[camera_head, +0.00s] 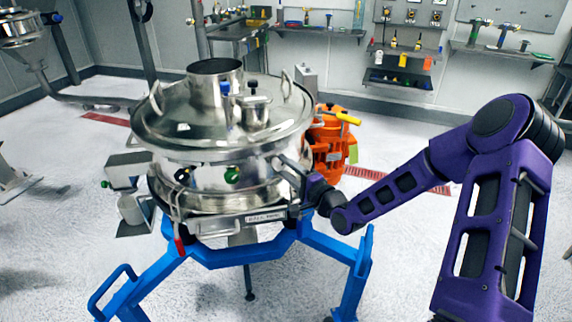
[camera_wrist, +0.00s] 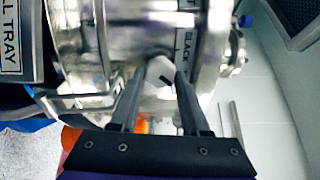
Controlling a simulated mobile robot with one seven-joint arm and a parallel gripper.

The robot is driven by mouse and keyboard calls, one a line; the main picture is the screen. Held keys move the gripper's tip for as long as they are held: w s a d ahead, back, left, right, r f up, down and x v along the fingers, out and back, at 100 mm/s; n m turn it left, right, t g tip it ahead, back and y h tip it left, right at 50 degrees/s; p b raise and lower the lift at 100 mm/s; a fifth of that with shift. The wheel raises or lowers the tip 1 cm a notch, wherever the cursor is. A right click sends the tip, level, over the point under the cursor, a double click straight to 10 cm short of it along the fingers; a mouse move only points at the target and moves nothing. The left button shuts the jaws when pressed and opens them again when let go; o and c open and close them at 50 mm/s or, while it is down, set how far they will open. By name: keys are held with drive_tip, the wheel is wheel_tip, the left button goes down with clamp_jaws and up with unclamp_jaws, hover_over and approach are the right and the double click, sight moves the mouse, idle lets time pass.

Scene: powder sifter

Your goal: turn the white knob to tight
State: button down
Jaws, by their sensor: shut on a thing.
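The white knob (camera_wrist: 160,73) shows in the wrist view on the side of the steel sifter, with a dark mark on its face. My gripper (camera_wrist: 159,82) has its two dark fingers closed around the knob, one on each side. A label reading "SLACK" (camera_wrist: 184,45) sits just beyond the knob. In the head view the steel sifter (camera_head: 222,120) stands on a blue frame, and my gripper (camera_head: 295,178) reaches its right side. The knob is too small or hidden to make out there.
The blue frame (camera_head: 225,256) has legs spreading toward the front. An orange motor unit (camera_head: 327,150) stands close behind my gripper. A plate reading "TRAY" (camera_wrist: 10,45) is at the left of the wrist view.

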drive_tip(key=shift+m, duration=0.6)
drive_tip(key=shift+c, duration=1.9)
unclamp_jaws()
drive_tip(key=v, duration=1.7)
drive_tip(key=shift+s, duration=0.2)
drive_tip(key=shift+d, duration=0.1)
